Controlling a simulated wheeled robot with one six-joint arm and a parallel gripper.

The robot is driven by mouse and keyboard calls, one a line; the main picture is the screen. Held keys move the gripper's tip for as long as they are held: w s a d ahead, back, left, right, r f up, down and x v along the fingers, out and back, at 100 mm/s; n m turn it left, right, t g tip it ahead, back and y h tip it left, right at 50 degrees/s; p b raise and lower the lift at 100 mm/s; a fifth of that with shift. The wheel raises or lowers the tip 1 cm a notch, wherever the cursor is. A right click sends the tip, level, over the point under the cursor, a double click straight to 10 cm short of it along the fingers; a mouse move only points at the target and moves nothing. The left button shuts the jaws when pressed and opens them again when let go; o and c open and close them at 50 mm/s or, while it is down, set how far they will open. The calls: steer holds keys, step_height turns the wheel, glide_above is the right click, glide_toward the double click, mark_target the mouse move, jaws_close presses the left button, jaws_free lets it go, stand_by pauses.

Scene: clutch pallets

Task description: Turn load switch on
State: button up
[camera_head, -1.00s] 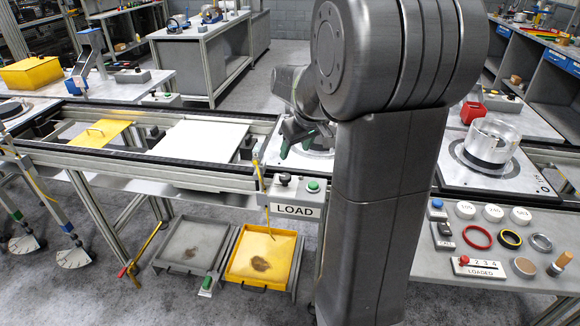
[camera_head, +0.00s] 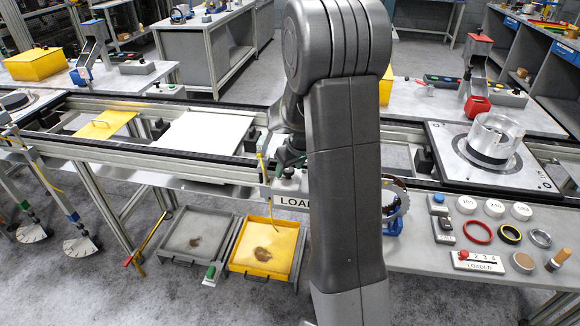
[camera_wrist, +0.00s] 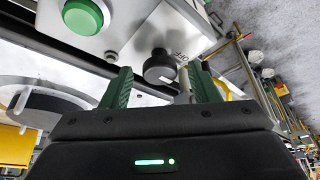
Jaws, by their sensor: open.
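The load control box shows in the head view by its LOAD label (camera_head: 290,202), partly hidden behind my arm. In the wrist view its grey top carries a round black switch knob (camera_wrist: 160,67) and a large green button (camera_wrist: 86,15). The knob has a small white mark on it. My gripper (camera_wrist: 162,80) is open, with its green fingers on either side of the knob in the picture. I cannot tell whether they touch it. In the head view my gripper (camera_head: 289,160) is just above the box, partly behind my arm.
A conveyor frame holds a white plate (camera_head: 204,133) and a yellow plate (camera_head: 105,124). A yellow tray (camera_head: 236,263) and a grey tray (camera_head: 171,259) stand below. At right are a glassy cylinder (camera_head: 495,137), red ring (camera_head: 478,233) and LOADED indicator (camera_head: 478,262).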

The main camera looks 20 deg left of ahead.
steer(key=c, duration=1)
steer(key=shift+o, duration=0.2)
steer(key=shift+m, duration=0.5)
steer(key=m+b, duration=0.1)
steer(key=m+t, duration=0.1)
steer(key=shift+s+a+f+m+h+b, duration=0.1)
steer(key=shift+s+f+m+h+b, duration=0.05)
steer(key=shift+m+h+b, duration=0.25)
steer(key=m+h+b, duration=0.1)
steer(key=m+b, duration=0.2)
steer(key=shift+a+f+t+b, duration=0.1)
steer(key=shift+f+t+b, duration=0.05)
steer(key=shift+t+b, duration=0.25)
steer(key=m+h+b, duration=0.1)
steer(key=m+b, duration=0.1)
steer(key=shift+a+m, duration=0.1)
steer(key=shift+m, duration=0.3)
steer(key=shift+r+m+h+b, duration=0.25)
steer(key=shift+m+h+b, duration=0.25)
steer(key=shift+m+b, duration=0.65)
steer(key=shift+r, duration=0.1)
